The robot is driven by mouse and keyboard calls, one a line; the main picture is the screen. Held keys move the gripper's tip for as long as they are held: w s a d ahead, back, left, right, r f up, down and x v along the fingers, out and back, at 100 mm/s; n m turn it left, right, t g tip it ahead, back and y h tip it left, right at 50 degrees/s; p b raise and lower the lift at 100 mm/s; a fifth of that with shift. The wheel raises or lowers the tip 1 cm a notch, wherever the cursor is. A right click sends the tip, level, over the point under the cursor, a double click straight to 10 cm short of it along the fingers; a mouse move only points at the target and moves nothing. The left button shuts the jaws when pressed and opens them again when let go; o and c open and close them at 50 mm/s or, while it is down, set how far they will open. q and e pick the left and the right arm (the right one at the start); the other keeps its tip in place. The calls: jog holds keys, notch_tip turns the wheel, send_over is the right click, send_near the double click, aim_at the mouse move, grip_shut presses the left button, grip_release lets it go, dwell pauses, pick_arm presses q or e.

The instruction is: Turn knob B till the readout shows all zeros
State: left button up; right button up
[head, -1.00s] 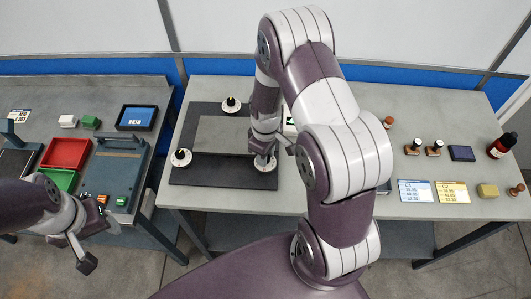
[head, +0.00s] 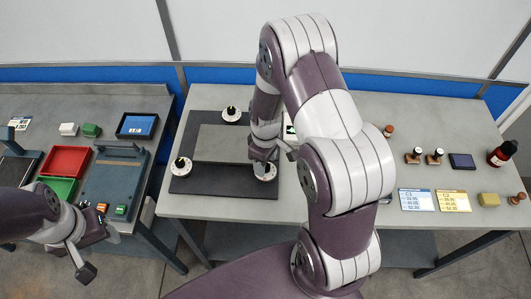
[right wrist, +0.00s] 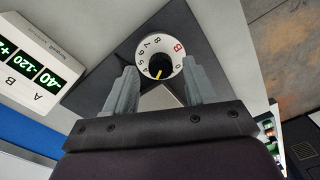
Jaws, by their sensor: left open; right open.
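Knob B is a black knob (right wrist: 158,68) with a yellow pointer on a white numbered dial marked with a red B. In the head view its dial (head: 264,175) is partly hidden under my right gripper. My right gripper (right wrist: 160,77) is open, its fingers on either side of the knob in the picture; I cannot tell whether they touch it. The readout (right wrist: 30,65), cut off in the right wrist view, has green digits that look like -40 at A and -120 at B. My left gripper (head: 98,250) is open and empty, in front of the left bench.
Two other dials stand on the dark plate, one at the back (head: 230,115) and one at the left (head: 181,165). My right arm covers the bench middle. Cards, stamps and a dark red bottle (head: 501,154) are at the right. Trays (head: 66,161) stand on the left bench.

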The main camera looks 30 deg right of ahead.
notch_tip(320, 180, up, 12)
jog(key=b, duration=0.1)
jog(key=shift+f, duration=0.1)
dwell(0.4)
jog(key=s+a+r+m+t, duration=0.1)
jog(key=s+a+m, duration=0.4)
jog(key=s, duration=0.4)
jog(key=shift+a+m, duration=0.25)
jog(key=shift+m, duration=0.35)
jog(key=shift+s+r, duration=0.1)
